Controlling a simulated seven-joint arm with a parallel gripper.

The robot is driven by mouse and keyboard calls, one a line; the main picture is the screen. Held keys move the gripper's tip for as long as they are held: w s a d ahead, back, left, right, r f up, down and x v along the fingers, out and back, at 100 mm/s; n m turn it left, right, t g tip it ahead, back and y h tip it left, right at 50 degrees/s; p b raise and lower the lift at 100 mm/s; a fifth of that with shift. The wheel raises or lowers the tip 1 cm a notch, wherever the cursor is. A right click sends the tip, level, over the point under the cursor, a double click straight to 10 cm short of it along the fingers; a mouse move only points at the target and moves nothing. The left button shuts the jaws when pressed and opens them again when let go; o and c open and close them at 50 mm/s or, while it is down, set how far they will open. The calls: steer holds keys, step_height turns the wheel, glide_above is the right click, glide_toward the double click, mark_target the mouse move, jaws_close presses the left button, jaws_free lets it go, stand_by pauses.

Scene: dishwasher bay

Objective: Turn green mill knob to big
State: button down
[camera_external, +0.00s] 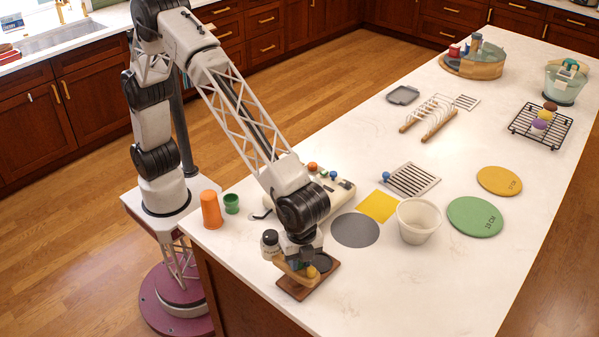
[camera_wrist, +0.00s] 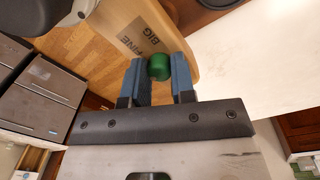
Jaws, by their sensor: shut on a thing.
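The mill (camera_wrist: 108,30) has a wooden body with the dark words FINE and BIG printed on it, seen large in the wrist view. Its green knob (camera_wrist: 159,67) sits between the two blue fingertips of my gripper (camera_wrist: 154,78), which are shut on it. The knob is just beside the printed words; I see no clear pointer mark on it. In the external view my gripper (camera_external: 302,256) is down at the mill (camera_external: 287,268), near the counter's front corner, and hides the knob there.
A brown tray (camera_external: 295,291) lies under the mill. A dark-lidded jar (camera_external: 270,241) stands close to its left. An orange cup (camera_external: 211,210) and a green cup (camera_external: 231,203) stand farther left. A grey disc (camera_external: 355,230) and white bowl (camera_external: 417,222) are right. The front right counter is clear.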

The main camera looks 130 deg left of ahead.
steer(key=shift+n, duration=0.4)
steer(key=n, duration=1.1)
steer(key=shift+t, duration=0.3)
steer(key=shift+n, duration=0.3)
steer(key=c, duration=0.9)
jaws_free()
steer(key=shift+c, duration=0.2)
steer(key=shift+r, duration=0.15)
steer(key=shift+s+a+r, duration=0.1)
steer(key=shift+r, duration=1.8)
steer(key=shift+s+a+r, duration=0.1)
steer(key=shift+r, duration=1.75)
